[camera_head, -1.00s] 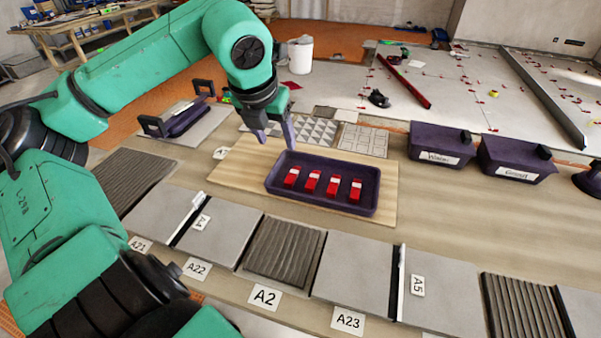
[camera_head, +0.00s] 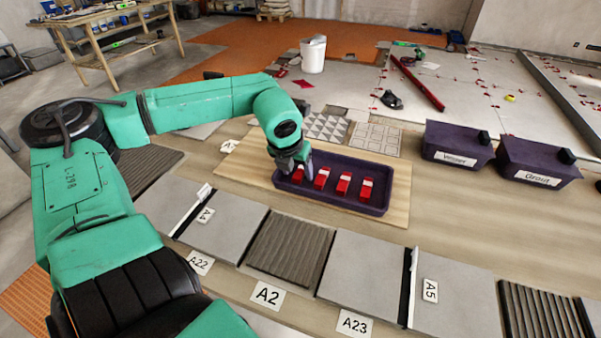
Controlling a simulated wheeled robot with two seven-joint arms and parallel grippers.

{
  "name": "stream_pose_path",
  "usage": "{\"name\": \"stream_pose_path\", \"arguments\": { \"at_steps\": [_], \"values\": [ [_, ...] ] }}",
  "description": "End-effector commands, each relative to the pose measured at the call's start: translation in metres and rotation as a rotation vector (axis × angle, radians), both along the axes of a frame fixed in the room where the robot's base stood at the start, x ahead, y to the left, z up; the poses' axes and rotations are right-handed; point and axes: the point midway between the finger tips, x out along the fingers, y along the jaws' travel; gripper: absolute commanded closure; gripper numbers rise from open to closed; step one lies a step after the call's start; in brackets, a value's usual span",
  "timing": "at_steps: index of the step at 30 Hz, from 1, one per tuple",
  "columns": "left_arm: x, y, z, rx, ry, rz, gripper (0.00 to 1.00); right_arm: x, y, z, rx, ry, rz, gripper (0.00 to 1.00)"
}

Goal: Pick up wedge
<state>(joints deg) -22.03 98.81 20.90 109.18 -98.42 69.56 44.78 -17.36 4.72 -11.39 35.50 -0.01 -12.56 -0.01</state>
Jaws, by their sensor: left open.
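Several red wedges with white tops lie in a row in a dark purple tray (camera_head: 375,206) on a light wooden board. The leftmost wedge (camera_head: 297,176) is right at my left gripper (camera_head: 293,168), partly hidden by it. Another wedge (camera_head: 321,178), a third wedge (camera_head: 343,184) and a wedge at the right (camera_head: 366,190) lie clear of the fingers. My left gripper points down over the left end of the tray and is open. I cannot tell whether its fingers touch the wedge. My right gripper is not in view.
Grey tiles (camera_head: 367,272) and ribbed patches (camera_head: 289,247) line the near side, with labels such as A2 (camera_head: 267,295). Patterned tile samples (camera_head: 326,127) lie behind the tray. A white bucket (camera_head: 313,55) stands farther back.

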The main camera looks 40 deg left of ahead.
Motion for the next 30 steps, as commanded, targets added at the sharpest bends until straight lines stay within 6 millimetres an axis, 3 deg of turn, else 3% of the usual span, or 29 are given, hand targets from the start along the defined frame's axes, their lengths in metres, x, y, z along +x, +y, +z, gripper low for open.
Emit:
{"name": "stream_pose_path", "arguments": {
  "at_steps": [7, 8, 12, 23, 26, 30],
  "values": [
    [0.002, 0.001, -0.005, -0.001, -0.001, 0.001, 0.38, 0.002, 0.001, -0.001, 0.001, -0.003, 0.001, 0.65],
    [0.002, 0.001, -0.006, -0.001, -0.001, 0.001, 0.45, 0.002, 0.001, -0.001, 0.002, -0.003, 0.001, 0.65],
    [0.002, 0.0, -0.005, -0.001, -0.001, 0.001, 0.99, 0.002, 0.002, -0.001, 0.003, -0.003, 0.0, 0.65],
    [0.002, 0.001, -0.003, -0.001, -0.001, 0.001, 1.0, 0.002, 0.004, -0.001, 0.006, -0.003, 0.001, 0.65],
    [0.003, 0.001, 0.005, -0.001, -0.002, 0.001, 1.0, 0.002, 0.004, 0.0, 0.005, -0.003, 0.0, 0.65],
    [0.004, 0.001, 0.035, 0.001, -0.007, 0.001, 1.0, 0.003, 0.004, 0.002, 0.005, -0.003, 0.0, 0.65]
  ]
}}
